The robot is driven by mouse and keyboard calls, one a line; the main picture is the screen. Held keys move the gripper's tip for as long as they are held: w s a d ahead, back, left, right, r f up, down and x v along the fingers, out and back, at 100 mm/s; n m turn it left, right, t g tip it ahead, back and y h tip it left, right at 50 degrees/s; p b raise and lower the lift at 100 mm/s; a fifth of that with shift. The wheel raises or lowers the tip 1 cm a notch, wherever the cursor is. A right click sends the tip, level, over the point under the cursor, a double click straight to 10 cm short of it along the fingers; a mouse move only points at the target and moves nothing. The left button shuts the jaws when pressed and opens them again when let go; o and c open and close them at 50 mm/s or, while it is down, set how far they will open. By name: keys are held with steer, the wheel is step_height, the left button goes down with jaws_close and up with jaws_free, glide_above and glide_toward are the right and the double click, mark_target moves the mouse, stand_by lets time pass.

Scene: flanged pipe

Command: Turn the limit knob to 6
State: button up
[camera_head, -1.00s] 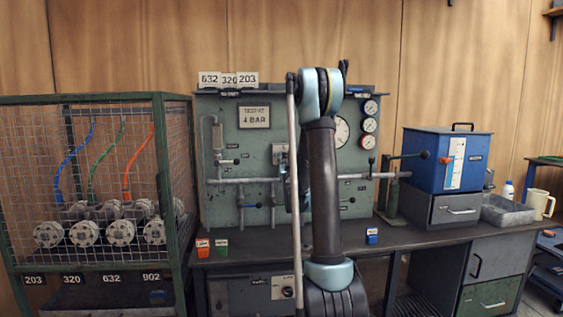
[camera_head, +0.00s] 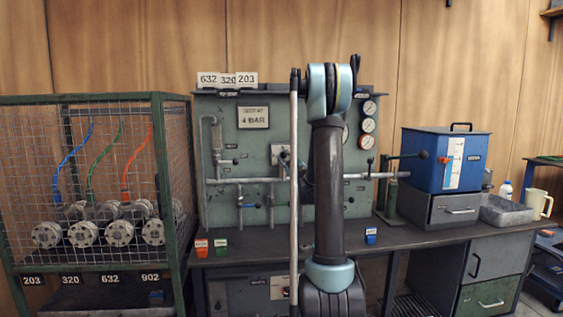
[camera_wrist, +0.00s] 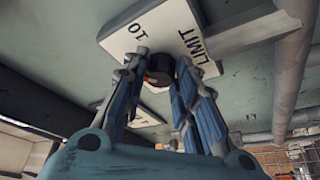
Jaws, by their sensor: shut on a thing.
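The limit knob (camera_wrist: 160,68) is a small dark round knob on a white plate (camera_wrist: 125,32) marked LIMIT and 10 in the wrist view. My gripper (camera_wrist: 162,75) is shut on the knob, with one blue-grey finger on each side of it. A small orange-red patch shows beside the left fingertip. The knob's pointer and most of the scale are hidden by the fingers, so the setting cannot be read.
The green test panel (camera_head: 230,105) carries pipes, valves and gauges (camera_head: 368,125). A thick pipe (camera_wrist: 294,75) runs close to the right of my gripper in the wrist view. A mesh cage (camera_head: 100,180) stands left, and a blue box (camera_head: 425,160) stands right on the bench.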

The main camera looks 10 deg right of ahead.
steer(key=n+g, duration=0.1)
steer(key=n, duration=0.1)
steer(key=n+g+y, duration=0.1)
steer(key=n, duration=0.2)
steer(key=shift+r, duration=0.1)
steer(key=shift+s+a+n+g, duration=0.1)
steer(key=shift+n+g, duration=0.7)
steer(key=shift+n, duration=1.4)
steer(key=o, duration=1)
steer(key=shift+o, duration=0.2)
